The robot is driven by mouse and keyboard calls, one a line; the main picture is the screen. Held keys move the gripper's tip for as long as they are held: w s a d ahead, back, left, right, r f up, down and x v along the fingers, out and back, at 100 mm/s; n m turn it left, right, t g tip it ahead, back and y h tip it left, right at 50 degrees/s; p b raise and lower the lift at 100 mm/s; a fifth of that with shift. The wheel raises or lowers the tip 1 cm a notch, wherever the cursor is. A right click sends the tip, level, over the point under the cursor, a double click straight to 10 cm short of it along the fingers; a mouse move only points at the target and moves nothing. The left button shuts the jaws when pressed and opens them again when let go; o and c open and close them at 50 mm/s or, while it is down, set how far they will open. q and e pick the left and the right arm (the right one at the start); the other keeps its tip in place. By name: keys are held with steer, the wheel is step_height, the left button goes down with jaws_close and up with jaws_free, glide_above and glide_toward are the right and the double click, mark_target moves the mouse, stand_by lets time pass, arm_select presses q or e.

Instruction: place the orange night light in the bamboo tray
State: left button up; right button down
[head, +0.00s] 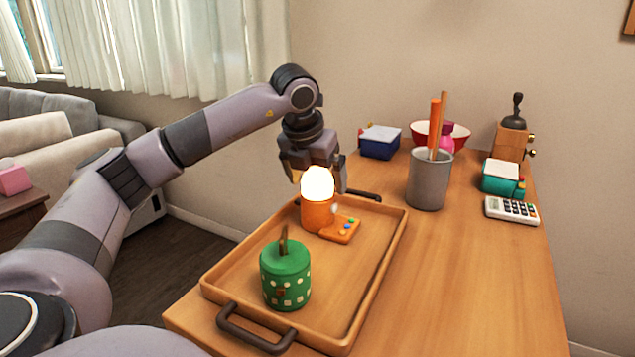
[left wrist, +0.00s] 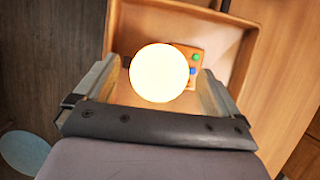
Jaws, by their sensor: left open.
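The orange night light (head: 318,214) has an orange base with colored buttons and a glowing white globe. It stands upright in the far part of the bamboo tray (head: 384,270). My left gripper (head: 318,183) is open just above and around the globe. In the left wrist view, the glowing globe of the night light (left wrist: 158,73) shows between the two spread fingers of my left gripper (left wrist: 165,88), with its buttons behind it. The bamboo tray also shows there (left wrist: 180,22). I cannot tell whether a finger touches the globe. My right gripper is not in view.
A green dotted jar (head: 286,275) stands in the near part of the tray. A grey cup (head: 429,180) with sticks, a blue box (head: 379,142), a red bowl (head: 462,136), a teal box (head: 503,178), a calculator (head: 511,210) and a wooden grinder (head: 511,143) stand to the right and behind.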

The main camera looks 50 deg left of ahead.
arm_select(q)
steer(key=v, duration=1)
steer(key=shift+p, duration=0.45)
steer(key=shift+s, duration=0.15)
